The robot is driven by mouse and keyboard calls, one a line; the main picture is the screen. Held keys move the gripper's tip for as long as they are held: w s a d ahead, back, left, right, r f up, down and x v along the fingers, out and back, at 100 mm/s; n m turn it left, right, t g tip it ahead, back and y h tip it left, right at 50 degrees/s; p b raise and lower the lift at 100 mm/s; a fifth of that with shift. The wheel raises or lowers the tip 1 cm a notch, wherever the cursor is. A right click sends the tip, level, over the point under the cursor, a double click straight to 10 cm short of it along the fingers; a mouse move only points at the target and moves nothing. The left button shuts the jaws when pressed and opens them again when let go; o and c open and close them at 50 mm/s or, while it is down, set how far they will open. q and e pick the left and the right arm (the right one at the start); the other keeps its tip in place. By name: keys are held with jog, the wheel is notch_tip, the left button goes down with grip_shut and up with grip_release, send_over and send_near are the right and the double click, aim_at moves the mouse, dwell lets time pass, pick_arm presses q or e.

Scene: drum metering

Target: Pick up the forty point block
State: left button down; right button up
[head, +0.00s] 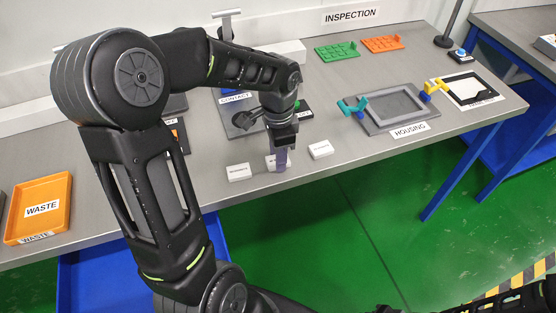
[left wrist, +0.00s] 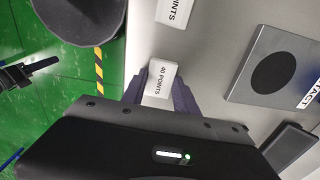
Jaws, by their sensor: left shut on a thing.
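The forty point block is a small white block, lettered "40 POINTS" in the left wrist view (left wrist: 160,80). In the head view only its left part (head: 270,161) shows beside my fingers. My left gripper (head: 281,158) reaches down to the front part of the bench, with its purplish fingers on both sides of the block. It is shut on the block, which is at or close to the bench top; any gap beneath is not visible. Two similar white blocks lie to the left (head: 239,172) and right (head: 320,149). I cannot make out my right gripper's jaws.
A grey contact plate (head: 233,118) lies behind my left gripper. The housing tray (head: 398,104), with teal and yellow clips near it, is to the right. An orange waste tray (head: 40,206) is at the far left. The bench's front edge is close to the blocks.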

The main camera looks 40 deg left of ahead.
pick_arm(q)
notch_tip(320, 180, up, 10)
dwell(0.6)
jog(key=shift+f, duration=0.1)
dwell(0.4)
